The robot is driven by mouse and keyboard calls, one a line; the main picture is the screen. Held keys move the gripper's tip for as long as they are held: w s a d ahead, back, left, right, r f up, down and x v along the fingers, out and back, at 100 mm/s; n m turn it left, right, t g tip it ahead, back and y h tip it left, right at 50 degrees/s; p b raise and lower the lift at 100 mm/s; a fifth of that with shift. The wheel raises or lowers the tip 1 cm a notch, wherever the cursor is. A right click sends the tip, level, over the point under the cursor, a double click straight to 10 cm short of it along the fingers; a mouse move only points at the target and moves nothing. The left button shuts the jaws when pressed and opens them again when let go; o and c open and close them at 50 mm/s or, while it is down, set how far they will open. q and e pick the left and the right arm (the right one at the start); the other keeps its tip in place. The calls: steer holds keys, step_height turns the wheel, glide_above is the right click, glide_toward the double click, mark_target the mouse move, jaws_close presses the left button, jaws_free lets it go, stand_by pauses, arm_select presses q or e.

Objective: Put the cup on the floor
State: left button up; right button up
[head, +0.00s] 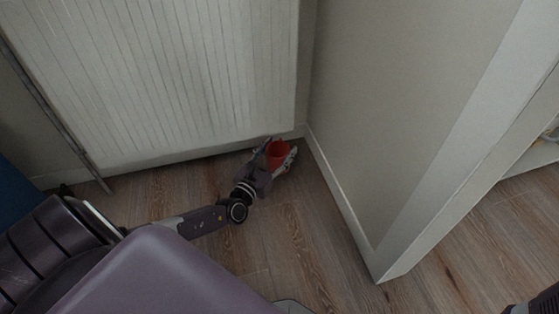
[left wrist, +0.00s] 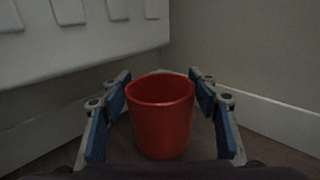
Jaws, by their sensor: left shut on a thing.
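The red cup (head: 277,156) is upright between the fingers of my left gripper (head: 276,158), low in the corner by the radiator. In the left wrist view the cup (left wrist: 160,115) stands open side up, with blue-padded fingers of my left gripper (left wrist: 160,110) on both sides of it. The gripper is shut on the cup. The wooden floor (head: 285,230) lies below; whether the cup's base touches it cannot be told, as the gripper hides it.
A white ribbed radiator (head: 170,80) is behind the cup. A wall (head: 400,110) with a white skirting board (head: 335,185) stands close on the right. A thin pipe (head: 55,110) runs down at the left. The floor in front of the gripper is clear.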

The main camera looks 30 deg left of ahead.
mark_target(284, 150)
arm_select(q)
steer(key=shift+w, duration=0.25)
step_height(284, 150, down, 4)
steer(key=b, duration=0.3)
steer(key=shift+r, duration=0.35)
steer(key=o, duration=1.8)
